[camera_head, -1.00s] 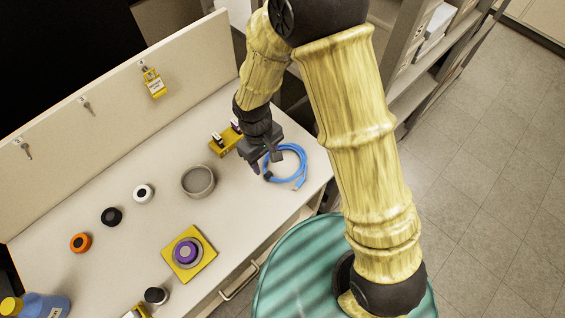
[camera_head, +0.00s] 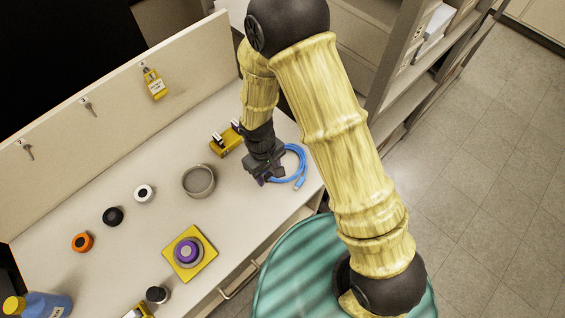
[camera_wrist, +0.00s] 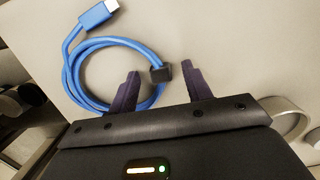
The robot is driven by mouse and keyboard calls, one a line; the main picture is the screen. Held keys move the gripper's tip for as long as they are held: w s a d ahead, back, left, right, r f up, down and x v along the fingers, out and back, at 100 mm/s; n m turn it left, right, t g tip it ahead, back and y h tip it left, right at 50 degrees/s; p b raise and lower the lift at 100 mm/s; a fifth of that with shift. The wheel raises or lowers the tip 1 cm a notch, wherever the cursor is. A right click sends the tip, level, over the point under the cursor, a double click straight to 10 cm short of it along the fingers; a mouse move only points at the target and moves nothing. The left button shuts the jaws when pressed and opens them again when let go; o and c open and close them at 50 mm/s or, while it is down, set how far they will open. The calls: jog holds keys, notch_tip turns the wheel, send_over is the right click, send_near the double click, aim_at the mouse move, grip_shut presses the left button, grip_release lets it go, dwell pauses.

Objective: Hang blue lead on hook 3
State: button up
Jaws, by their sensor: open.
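The blue lead (camera_head: 296,172) lies coiled on the white bench near its right end, partly hidden by my gripper in the head view. In the wrist view the coiled blue lead (camera_wrist: 102,42) shows its plug at the top left and a black tie block at the coil's right side. My gripper (camera_head: 264,180) is low over the coil's left side. In the wrist view its fingers (camera_wrist: 160,88) are apart, with the black block between and just beyond their tips. Three hooks are on the back panel; one hook (camera_head: 88,106) and another hook (camera_head: 26,149) are bare, and the third carries a yellow tag.
A yellow block (camera_head: 225,143) stands just behind my gripper. A grey round dish (camera_head: 198,181) is to its left.

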dwell(0.4)
grip_shut()
jog(key=shift+r, duration=0.15)
notch_tip(320, 180, up, 10)
dwell(0.5)
dwell(0.3)
